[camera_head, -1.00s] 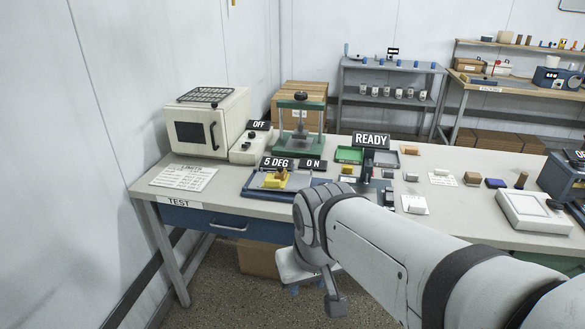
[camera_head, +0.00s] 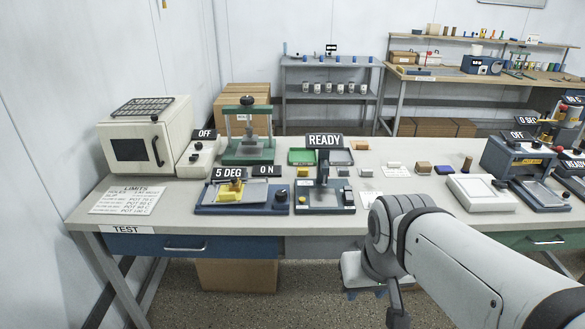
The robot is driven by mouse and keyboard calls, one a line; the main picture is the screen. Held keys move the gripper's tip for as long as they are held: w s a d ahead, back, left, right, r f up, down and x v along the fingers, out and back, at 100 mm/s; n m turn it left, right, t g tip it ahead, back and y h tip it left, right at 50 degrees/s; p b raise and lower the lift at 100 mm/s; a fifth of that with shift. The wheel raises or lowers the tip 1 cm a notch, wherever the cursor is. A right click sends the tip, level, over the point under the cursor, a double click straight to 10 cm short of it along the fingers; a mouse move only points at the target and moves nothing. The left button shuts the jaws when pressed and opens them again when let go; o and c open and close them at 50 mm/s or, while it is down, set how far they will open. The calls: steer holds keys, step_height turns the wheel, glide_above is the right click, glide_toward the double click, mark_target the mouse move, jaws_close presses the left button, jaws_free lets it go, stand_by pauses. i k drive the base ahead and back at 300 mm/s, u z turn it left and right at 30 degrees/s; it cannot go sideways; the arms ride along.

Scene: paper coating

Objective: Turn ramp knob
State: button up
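The ramp unit (camera_head: 208,208) sits near the front left of the test table, under signs reading "5 DEG" (camera_head: 229,173) and "ON" (camera_head: 266,170). A yellow block (camera_head: 229,190) lies on its plate. A dark round knob (camera_head: 282,196) is at the unit's right end. My gripper (camera_head: 366,292) hangs below my arm, in front of the table edge, to the right of and nearer than the ramp unit. It is apart from the knob. It is partly hidden by my arm, and I cannot tell its opening.
A dark stand with a "READY" sign (camera_head: 325,140) is close to the right of the knob. A white oven (camera_head: 150,135), a control box reading "OFF" (camera_head: 204,152) and a green press (camera_head: 248,150) stand behind. Several small blocks and a white-topped pad (camera_head: 482,193) lie right.

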mark_target(280, 195)
steer(key=u, duration=0.05)
steer(key=i, duration=1)
steer(key=z, duration=0.1)
